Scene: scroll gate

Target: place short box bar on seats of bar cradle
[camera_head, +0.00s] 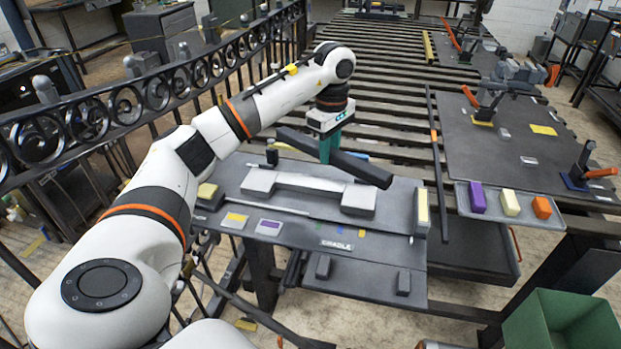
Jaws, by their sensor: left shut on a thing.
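My left gripper (329,148) reaches in from the left, with its teal fingers pointing down. It is shut on the short box bar (360,168), a dark square-section bar. The bar slants from upper left to lower right and appears raised over the back of the bar cradle. The bar cradle has two grey block seats, a left one (261,181) and a right one (358,198), joined by a pale strip (309,184). No bar lies on the seats. The bar's exact height above them is hard to tell. My right gripper is not in view.
A tray (483,208) with purple, pale yellow and orange blocks stands right of the cradle board. A plate labelled CRADLE (337,245) lies in front. A green bin (562,322) is at the lower right. A scroll-patterned iron railing (130,103) runs along the left.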

